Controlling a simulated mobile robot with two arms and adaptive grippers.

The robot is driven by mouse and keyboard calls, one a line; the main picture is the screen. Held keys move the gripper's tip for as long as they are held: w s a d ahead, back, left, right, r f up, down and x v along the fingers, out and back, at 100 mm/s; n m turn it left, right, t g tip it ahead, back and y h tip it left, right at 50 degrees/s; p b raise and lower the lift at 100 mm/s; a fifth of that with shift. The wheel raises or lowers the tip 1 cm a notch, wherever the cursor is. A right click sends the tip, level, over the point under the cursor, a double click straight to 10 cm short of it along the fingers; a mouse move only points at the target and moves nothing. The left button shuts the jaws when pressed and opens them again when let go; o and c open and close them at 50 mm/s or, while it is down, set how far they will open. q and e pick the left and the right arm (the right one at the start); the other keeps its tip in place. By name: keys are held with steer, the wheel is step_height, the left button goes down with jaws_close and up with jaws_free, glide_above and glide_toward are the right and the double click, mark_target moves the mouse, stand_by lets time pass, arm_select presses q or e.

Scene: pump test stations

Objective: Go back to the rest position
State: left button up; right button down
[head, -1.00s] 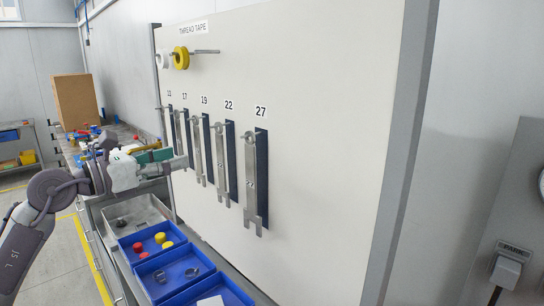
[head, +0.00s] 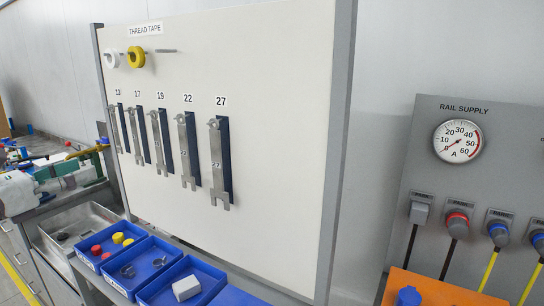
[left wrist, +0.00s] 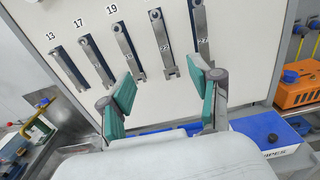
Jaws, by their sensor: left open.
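My left gripper (head: 78,172) is at the left edge of the head view, in front of the workbench and left of the tool board. In the left wrist view its two green-padded fingers (left wrist: 164,100) are spread apart with nothing between them. The tool board (head: 275,120) stands beyond it, with several wrenches hanging in a row, among them the 27 wrench (head: 215,165) and the 22 wrench (head: 184,150). The gripper touches none of them as far as I can see. My right gripper is not in view.
At right are a rail supply panel (head: 410,170) with plugs and an orange case (head: 440,288).

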arm_select(q)
steer(key=s+d+f+n+t+h, duration=0.2)
steer(key=d+f+n+t, duration=0.3)
steer(key=n, duration=0.5)
steer(key=s+a+f+n+g+y, duration=0.1)
steer(key=s+f+n+g+y, duration=0.15)
steer(key=f+n+y, duration=0.75)
steer(key=s+a+f+n+g+y, duration=0.25)
steer(key=f+n+y, duration=0.35)
steer(key=f+n, duration=0.75)
steer(key=s+d+f+n+g+h, duration=0.2)
steer(key=s+d+f+n+g, duration=0.35)
steer(key=s+f, duration=0.55)
steer(key=s+d+f+n+g+h, duration=0.1)
steer(key=s+d+f+g+h, duration=0.1)
steer(key=s+d+f+g, duration=0.3)
steer(key=s+d+f+g+h, duration=0.1)
steer(key=s+d+f, duration=0.1)
steer(key=s+d, duration=0.35)
step_height(320, 180, down, 26)
steer(key=s+a+g, duration=0.2)
steer(key=s, duration=0.1)
steer(key=s+a+f, duration=0.3)
steer(key=s+f, duration=1.3)
steer(key=f, duration=0.1)
steer(key=shift+s+g+b, duration=0.35)
steer(key=shift+s+g, duration=0.05)
steer(key=shift+g, duration=0.05)
